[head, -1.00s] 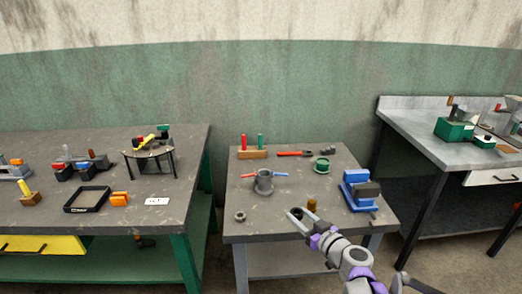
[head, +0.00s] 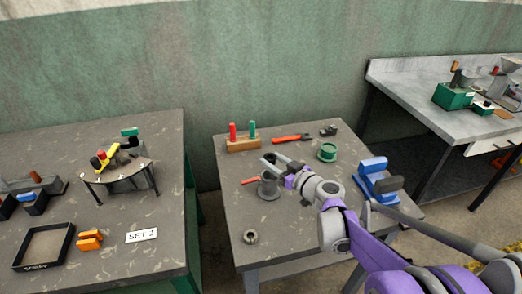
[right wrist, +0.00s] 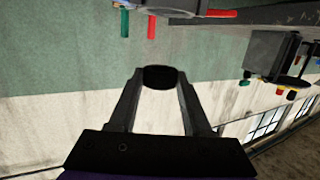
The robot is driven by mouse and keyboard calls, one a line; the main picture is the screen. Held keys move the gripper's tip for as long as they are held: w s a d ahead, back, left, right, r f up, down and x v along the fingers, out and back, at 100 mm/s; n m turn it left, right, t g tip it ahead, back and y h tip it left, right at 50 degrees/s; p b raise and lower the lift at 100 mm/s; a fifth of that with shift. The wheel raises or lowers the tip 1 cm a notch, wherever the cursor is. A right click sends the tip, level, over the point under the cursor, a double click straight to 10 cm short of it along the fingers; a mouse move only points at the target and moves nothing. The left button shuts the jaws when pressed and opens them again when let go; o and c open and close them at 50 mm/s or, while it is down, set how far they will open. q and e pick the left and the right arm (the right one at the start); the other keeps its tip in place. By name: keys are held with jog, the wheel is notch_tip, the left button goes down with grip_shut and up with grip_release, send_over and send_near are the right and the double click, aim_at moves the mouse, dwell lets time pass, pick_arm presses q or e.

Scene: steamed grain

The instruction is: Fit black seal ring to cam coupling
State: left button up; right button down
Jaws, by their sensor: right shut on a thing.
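The cam coupling (head: 269,188) is a grey upright cylinder with a round base on the middle table. A red lever (head: 250,181) sticks out on its left; my right gripper covers part of its top. My right gripper (head: 271,163) is at the coupling's top in the head view; their gap is unclear. In the right wrist view, the gripper (right wrist: 159,78) is shut on a black rounded piece, apparently the black seal ring (right wrist: 160,77). The ring cannot be made out in the head view. A grey coupling-like body (right wrist: 172,10) shows at the top of the wrist view. My left gripper is not in view.
A wooden block (head: 243,145) with red and green pegs, red pliers (head: 291,138) and a green flanged part (head: 327,153) stand behind. A blue device (head: 375,178) is at right. A small grey ring (head: 250,237) lies near the front edge. The table's front left is mostly clear.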

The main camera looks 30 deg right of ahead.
jog(key=shift+w+f, duration=0.1)
jog(key=shift+s+f+b, duration=0.3)
jog(key=shift+f+b, duration=0.45)
jog(key=shift+b, duration=0.1)
notch_tip(320, 180, down, 3)
jog(key=shift+w+f+b, duration=0.1)
jog(key=shift+b, duration=1.15)
jog(key=shift+f, duration=0.35)
jog(key=shift+f, duration=0.25)
jog(key=shift+r, duration=0.35)
jog(key=shift+f, duration=0.35)
